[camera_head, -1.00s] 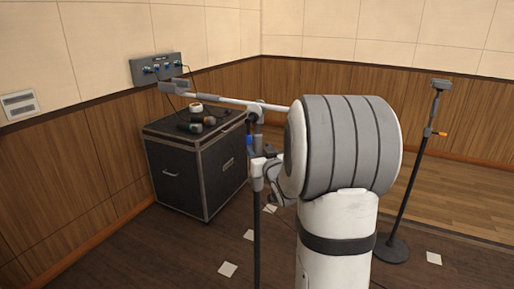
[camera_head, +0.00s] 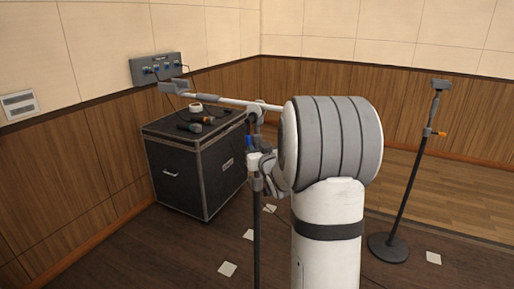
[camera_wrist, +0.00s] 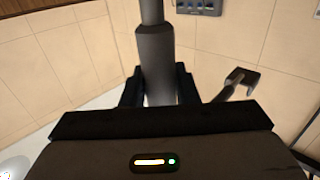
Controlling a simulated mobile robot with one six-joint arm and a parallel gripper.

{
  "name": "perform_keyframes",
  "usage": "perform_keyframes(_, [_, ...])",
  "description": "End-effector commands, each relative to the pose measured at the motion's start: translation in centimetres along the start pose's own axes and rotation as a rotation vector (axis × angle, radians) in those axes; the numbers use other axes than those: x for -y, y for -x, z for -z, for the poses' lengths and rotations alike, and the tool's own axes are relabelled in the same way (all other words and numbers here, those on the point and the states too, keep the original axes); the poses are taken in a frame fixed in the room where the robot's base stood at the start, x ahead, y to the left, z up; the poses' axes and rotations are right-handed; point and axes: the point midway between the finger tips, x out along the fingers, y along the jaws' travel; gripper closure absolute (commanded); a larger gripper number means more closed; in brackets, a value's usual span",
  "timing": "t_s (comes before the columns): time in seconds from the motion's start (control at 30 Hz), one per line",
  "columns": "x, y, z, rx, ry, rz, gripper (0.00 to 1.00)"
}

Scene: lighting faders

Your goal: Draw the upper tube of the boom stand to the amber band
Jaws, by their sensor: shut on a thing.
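The boom stand (camera_head: 257,230) stands upright left of my arm, its boom (camera_head: 215,100) slanting across near its top. A blue part (camera_head: 249,141) shows on the stand near my gripper. My gripper (camera_head: 258,162) is at the stand's upright, mostly hidden behind my arm in the head view. In the wrist view my gripper (camera_wrist: 158,88) is shut around a thick dark grey section of the upper tube (camera_wrist: 157,60), with a thinner length beyond it. I cannot make out an amber band on this stand.
A black flight case (camera_head: 190,170) with cables and a tape roll on top stands behind left. A wall panel (camera_head: 157,68) is above it. Another stand (camera_head: 405,195) with an orange knob is at the right.

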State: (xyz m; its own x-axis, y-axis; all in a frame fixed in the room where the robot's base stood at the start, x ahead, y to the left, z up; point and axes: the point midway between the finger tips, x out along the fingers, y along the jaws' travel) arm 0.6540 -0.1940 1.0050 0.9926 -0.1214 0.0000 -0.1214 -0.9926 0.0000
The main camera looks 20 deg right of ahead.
Motion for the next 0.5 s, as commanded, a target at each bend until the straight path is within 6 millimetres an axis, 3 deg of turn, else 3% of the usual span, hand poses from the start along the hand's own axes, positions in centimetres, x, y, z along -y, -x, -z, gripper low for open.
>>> perform_keyframes(0.13, [-0.02,0.01,-0.01,0.0,0.0,0.0,1.0])
perform_keyframes(0.5, [-0.06,0.02,0.71,-0.001,0.001,-0.001,1.0])
